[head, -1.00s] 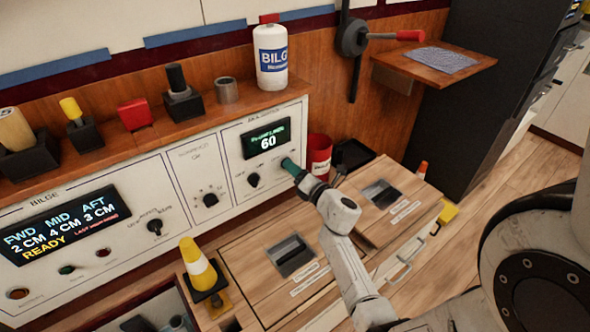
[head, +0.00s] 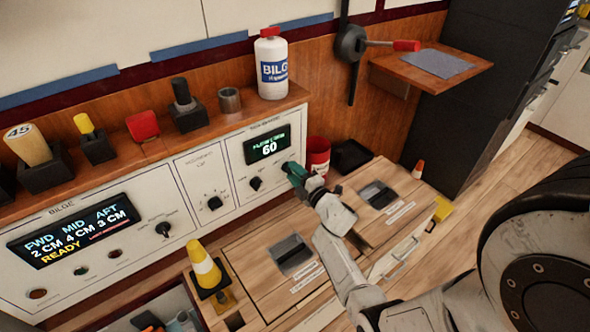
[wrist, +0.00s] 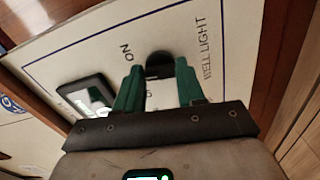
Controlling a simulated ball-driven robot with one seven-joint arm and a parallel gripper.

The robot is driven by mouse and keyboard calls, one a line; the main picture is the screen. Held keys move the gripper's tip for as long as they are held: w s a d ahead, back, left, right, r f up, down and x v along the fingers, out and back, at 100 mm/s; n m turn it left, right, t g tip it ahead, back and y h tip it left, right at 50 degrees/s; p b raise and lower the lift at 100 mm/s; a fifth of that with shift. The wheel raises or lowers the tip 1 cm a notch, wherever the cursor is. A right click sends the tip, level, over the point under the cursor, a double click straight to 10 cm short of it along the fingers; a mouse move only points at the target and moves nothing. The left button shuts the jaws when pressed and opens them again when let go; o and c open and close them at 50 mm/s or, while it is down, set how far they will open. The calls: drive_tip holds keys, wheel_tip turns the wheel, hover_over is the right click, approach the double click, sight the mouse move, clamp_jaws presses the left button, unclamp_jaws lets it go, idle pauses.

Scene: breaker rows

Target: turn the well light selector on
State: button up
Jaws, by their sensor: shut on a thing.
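The well light selector (wrist: 160,62) is a dark round knob on the cream panel, beside the printed words WELL LIGHT and ON in the wrist view. My gripper (wrist: 158,72) has its green fingers on either side of the knob, shut on it. In the head view my gripper (head: 291,171) reaches the right end of the cream panel (head: 228,175), and its fingers hide the selector there. The direction the knob points cannot be made out.
A lit display (head: 268,147) reading 60 and a black knob (head: 255,183) are left of my gripper. A red can (head: 317,155) stands close on the right.

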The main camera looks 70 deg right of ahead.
drive_tip(key=m+p, duration=0.2)
drive_tip(key=m, duration=0.4)
drive_tip(key=shift+f, duration=0.2)
drive_tip(key=shift+m, duration=0.4)
drive_tip(key=o, duration=1)
drive_tip(key=shift+o, duration=0.2)
drive_tip(key=p+v, duration=0.1)
drive_tip(key=v, duration=1)
drive_tip(key=shift+p, duration=0.4)
drive_tip(key=shift+w, duration=0.1)
